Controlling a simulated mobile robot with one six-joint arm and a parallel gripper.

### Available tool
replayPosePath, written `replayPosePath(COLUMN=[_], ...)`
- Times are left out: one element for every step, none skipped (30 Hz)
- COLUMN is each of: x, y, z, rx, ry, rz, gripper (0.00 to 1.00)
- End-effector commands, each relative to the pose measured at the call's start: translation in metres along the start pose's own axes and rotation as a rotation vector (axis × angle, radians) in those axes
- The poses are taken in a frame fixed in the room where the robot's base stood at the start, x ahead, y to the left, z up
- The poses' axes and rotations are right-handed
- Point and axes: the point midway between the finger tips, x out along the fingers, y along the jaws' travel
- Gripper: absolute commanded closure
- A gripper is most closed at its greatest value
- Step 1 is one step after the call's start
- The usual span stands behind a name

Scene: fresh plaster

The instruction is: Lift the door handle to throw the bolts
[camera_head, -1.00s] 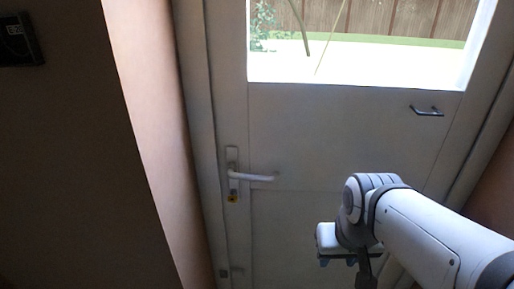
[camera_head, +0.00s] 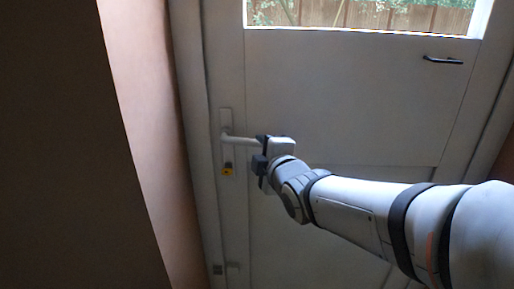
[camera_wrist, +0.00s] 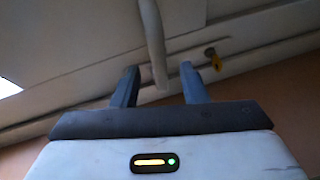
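The white door handle (camera_head: 238,140) is a lever on a tall plate at the left side of the pale door. It points right and lies about level. In the head view my gripper (camera_head: 260,151) is at the lever's free end, which it partly hides. In the wrist view the lever (camera_wrist: 152,35) runs down between the two fingers of my gripper (camera_wrist: 160,76), with gaps on both sides. The fingers are open and not closed on it. Whether either finger touches the lever, I cannot tell.
A yellow lock cylinder (camera_head: 227,171) sits below the lever; it also shows in the wrist view (camera_wrist: 214,60). A dark pull handle (camera_head: 442,60) is at the upper right of the door. A window (camera_head: 365,15) fills the door's top. A wall (camera_head: 150,150) stands close on the left.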

Motion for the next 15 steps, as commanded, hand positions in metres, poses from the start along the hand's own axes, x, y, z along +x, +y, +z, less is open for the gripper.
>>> replayPosePath(x=[0.004,0.006,0.010,0.013,0.017,0.023,0.028,0.032,0.038,0.043,0.047,0.053,0.057,0.060,0.065], y=[-0.001,0.000,0.001,0.001,0.001,0.000,0.001,0.000,0.001,0.001,0.000,0.001,0.001,0.001,0.001], z=[-0.002,-0.002,-0.003,-0.003,-0.003,-0.002,-0.002,-0.002,-0.002,-0.002,-0.002,-0.002,-0.002,-0.002,-0.002], rx=[-0.011,-0.015,-0.017,-0.017,-0.016,-0.016,-0.015,-0.015,-0.016,-0.016,-0.017,-0.017,-0.016,-0.016,-0.016], ry=[0.007,0.009,0.010,0.010,0.009,0.009,0.008,0.008,0.008,0.008,0.008,0.008,0.007,0.007,0.007], rz=[0.005,0.007,0.008,0.008,0.007,0.006,0.007,0.006,0.006,0.006,0.005,0.005,0.005,0.006,0.006], gripper=[0.60,0.60,0.60,0.60,0.60,0.60,0.60,0.60,0.60,0.60,0.60,0.60,0.60,0.60,0.60])
